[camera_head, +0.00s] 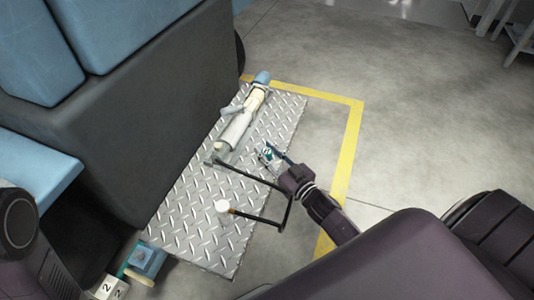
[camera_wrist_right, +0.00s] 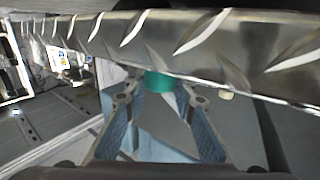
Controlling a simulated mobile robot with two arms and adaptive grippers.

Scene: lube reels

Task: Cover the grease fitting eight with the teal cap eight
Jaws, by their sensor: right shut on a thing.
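A teal cap (camera_wrist_right: 160,82) is between the fingertips of my right gripper (camera_wrist_right: 160,98), which is shut on it. In the head view my right gripper (camera_head: 268,155) is at the right side of the diamond-plate step (camera_head: 195,190), and only a little teal shows at its tips. In the wrist view the plate's edge (camera_wrist_right: 225,50) runs just beyond the fingertips and overlaps the cap's top. I cannot make out the grease fitting in either view. My left gripper is not in view.
A pale cylindrical tool (camera_head: 236,130) with a blue end lies on the step. A dark bent bar (camera_head: 262,219) crosses the step near a white round piece (camera_head: 222,206). Open floor lies right.

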